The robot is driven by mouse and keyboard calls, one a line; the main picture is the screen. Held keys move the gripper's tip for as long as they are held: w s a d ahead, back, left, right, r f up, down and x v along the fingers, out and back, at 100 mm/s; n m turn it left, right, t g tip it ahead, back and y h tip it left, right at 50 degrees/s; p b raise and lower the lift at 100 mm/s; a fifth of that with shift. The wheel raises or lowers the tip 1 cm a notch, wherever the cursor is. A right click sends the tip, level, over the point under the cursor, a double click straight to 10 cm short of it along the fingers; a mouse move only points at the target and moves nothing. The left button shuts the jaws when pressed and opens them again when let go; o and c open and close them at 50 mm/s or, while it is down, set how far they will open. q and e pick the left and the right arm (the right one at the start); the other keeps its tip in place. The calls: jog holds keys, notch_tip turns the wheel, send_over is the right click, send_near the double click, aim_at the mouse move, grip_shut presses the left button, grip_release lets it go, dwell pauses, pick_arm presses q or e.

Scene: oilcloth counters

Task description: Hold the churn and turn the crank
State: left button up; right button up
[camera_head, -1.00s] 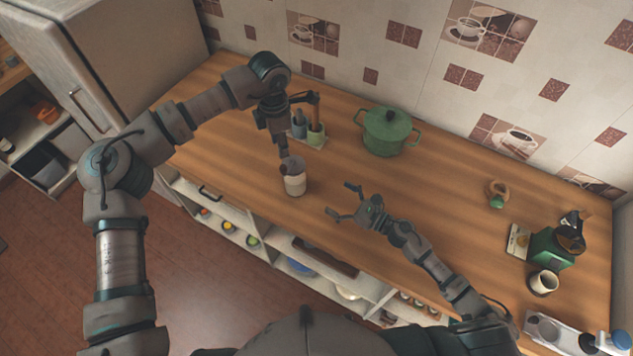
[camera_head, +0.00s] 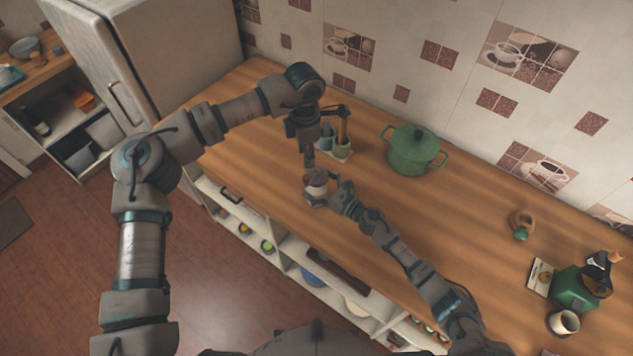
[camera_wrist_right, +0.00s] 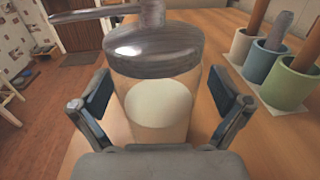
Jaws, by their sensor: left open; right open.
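The churn (camera_head: 316,194) is a clear jar with pale contents and a dark metal lid. It stands upright on the wooden counter. In the right wrist view the jar (camera_wrist_right: 158,105) fills the middle, and its crank (camera_wrist_right: 95,14) reaches left from the hub on the lid. My right gripper (camera_wrist_right: 162,105) is open, with one finger on each side of the jar and small gaps showing. In the head view my right gripper (camera_head: 328,190) is at the churn's right side. My left gripper (camera_head: 309,166) is open and points down just above the lid; its fingertips are hard to make out.
A green pot (camera_head: 414,152) stands behind and to the right. Small utensil cups (camera_wrist_right: 272,62) stand on a white tray near the churn. A green grinder (camera_head: 574,288) and a white mug (camera_head: 563,322) are at the far right. The counter's front edge is close to the churn.

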jog(key=shift+d, duration=0.15)
pick_arm(q)
jog(key=shift+a, duration=0.35)
pick_arm(e)
jog(key=shift+a, duration=0.5)
jog(key=c, duration=1.7)
pick_arm(q)
jog(key=shift+o, duration=0.4)
jog(key=shift+a+f+m, duration=0.1)
jog(key=shift+m, duration=0.4)
pick_arm(e)
jog(key=shift+c, duration=0.2)
pick_arm(q)
jog(key=m, duration=0.3)
jog(key=shift+w+f, duration=0.2)
jog(key=shift+f, duration=0.05)
pick_arm(e)
jog(key=shift+d, duration=0.3)
pick_arm(q)
jog(key=shift+f+m, duration=0.3)
jog(key=shift+f, duration=0.25)
notch_tip(320, 180, down, 9)
jog(key=shift+a+r, duration=0.1)
jog(key=shift+r, duration=0.1)
pick_arm(e)
jog(key=shift+a, duration=0.1)
pick_arm(q)
jog(key=c, duration=0.8)
